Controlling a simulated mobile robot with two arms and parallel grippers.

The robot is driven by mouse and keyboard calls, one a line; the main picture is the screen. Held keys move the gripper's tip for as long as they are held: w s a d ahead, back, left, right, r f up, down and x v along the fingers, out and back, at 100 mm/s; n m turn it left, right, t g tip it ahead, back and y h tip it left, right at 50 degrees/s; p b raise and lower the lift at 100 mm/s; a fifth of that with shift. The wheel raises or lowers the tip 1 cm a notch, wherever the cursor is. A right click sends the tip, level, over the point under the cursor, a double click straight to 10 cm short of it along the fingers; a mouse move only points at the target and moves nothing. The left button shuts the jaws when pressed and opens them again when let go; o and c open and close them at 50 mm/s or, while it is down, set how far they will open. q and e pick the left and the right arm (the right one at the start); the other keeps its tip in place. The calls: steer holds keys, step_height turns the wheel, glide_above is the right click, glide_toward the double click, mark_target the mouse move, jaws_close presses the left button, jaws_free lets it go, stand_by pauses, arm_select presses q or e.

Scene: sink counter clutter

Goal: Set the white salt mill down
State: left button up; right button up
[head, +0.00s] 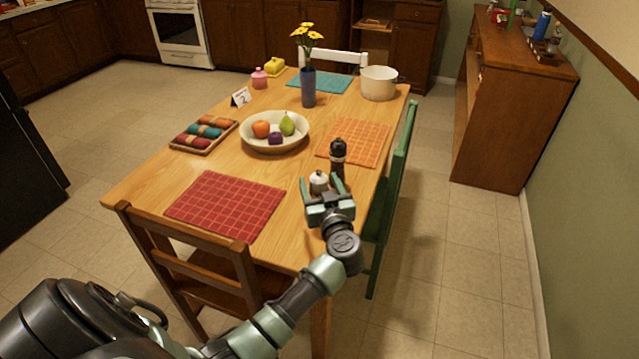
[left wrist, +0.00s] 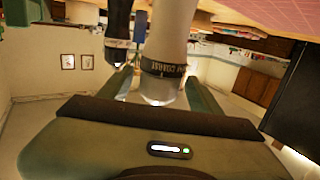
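The white salt mill (head: 319,182) is upright near the table's front right corner; its base is hidden behind my gripper. My left gripper (head: 327,187) has its fingers spread wide on either side of the mill. In the left wrist view the white salt mill (left wrist: 170,45) is between the fingers (left wrist: 160,85), with pale gaps between it and them near its top. A dark pepper mill (head: 338,158) stands just behind it, and shows in the left wrist view (left wrist: 118,35). My right gripper is in neither view.
A red placemat (head: 226,204) lies left of the gripper and an orange one (head: 358,142) behind it. A fruit bowl (head: 273,147), a blue flower vase (head: 308,90) and a cream pot (head: 379,84) stand farther back. A green chair (head: 399,170) borders the right edge.

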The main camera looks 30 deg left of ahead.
arm_select(q)
steer(key=shift+r, duration=0.15)
steer(key=v, duration=1.2)
steer(key=shift+r, duration=0.1)
